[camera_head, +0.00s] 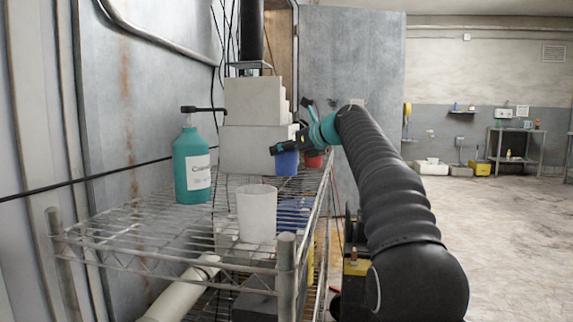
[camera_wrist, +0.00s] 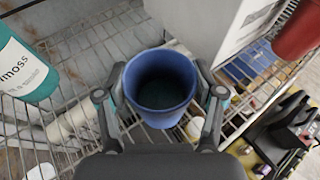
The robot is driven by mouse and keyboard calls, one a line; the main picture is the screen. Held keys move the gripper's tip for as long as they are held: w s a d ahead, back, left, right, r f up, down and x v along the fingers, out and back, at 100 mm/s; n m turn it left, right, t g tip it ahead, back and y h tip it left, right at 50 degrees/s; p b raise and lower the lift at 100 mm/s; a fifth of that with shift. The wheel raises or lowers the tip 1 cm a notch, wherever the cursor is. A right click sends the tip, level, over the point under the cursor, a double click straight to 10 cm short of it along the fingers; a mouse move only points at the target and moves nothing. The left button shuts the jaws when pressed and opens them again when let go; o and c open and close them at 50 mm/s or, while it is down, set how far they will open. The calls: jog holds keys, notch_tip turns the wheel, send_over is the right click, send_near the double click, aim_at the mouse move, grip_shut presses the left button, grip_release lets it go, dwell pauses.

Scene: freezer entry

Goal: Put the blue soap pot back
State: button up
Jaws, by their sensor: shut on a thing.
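The blue soap pot (camera_wrist: 158,95) is an open-topped blue cup seen from above in the wrist view, upright and empty-looking. In the head view the blue pot (camera_head: 286,162) shows beside the white boxes, over the far part of the wire shelf (camera_head: 150,231). My gripper (camera_wrist: 160,100) has its two fingers on either side of the pot and is shut on it. My gripper (camera_head: 284,147) also shows in the head view at the end of my black arm. Whether the pot's base touches the shelf wires I cannot tell.
A teal pump bottle (camera_head: 192,165) stands left on the shelf. A white cup (camera_head: 257,213) stands at the near right. White boxes (camera_head: 252,140) are stacked behind. A red pot (camera_head: 313,159) is right of the blue one. Wire shelf between bottle and white cup is bare.

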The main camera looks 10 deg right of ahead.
aim_at(294, 158)
jog(key=shift+f+b, duration=0.75)
jog(key=shift+f, duration=0.9)
jog(key=shift+f, duration=0.15)
jog(key=o, duration=1.2)
jog(key=shift+o, duration=0.2)
jog(key=shift+r, duration=0.2)
jog(key=v, duration=1.2)
